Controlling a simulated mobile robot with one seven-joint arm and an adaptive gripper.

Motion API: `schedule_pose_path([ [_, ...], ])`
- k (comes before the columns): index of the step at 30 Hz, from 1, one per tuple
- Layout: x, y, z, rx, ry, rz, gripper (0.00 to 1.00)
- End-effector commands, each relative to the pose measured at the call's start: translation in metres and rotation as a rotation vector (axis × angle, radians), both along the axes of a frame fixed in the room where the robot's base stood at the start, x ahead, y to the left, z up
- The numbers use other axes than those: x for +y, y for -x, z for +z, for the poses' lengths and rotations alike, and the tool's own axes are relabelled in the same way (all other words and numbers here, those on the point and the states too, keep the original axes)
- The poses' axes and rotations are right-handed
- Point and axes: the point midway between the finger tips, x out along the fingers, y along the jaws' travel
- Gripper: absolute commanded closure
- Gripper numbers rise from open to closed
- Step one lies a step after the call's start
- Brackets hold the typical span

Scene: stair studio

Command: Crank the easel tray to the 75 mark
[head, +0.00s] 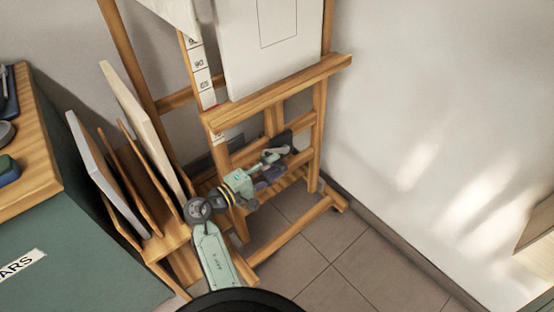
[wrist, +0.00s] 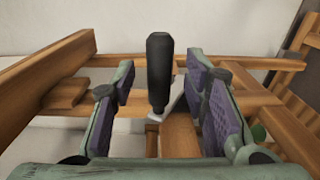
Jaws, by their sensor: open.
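The wooden easel's tray (head: 290,88) spans its frame and carries a white canvas (head: 270,40). A pale scale strip (head: 201,75) with dark numbers runs up the easel's left side; a small red mark shows at the tray's left end. The numbers are too small to read surely. In the wrist view the crank's black handle (wrist: 160,62) stands upright on a pale metal arm (wrist: 172,108). My gripper (wrist: 160,82) is open, with one purple-padded finger on each side of the handle and gaps between. In the head view my gripper (head: 272,160) is low inside the easel frame, and the crank is hard to make out.
A wooden rack (head: 160,240) with upright panels stands left of the easel, close to my arm. A green cabinet (head: 70,250) with a wooden top is further left. A white wall (head: 430,110) is on the right. Tiled floor (head: 320,250) is clear in front.

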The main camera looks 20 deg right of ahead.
Motion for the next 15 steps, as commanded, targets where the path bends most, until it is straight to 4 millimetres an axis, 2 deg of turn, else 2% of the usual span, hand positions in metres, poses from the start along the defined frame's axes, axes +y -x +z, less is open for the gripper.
schedule_pose_path([
  [3,-0.015,-0.005,0.001,-0.001,0.000,-0.002,0.59],
  [6,-0.021,-0.008,0.000,-0.001,0.000,-0.001,0.59],
  [15,-0.024,-0.009,-0.001,-0.001,0.000,0.001,0.59],
])
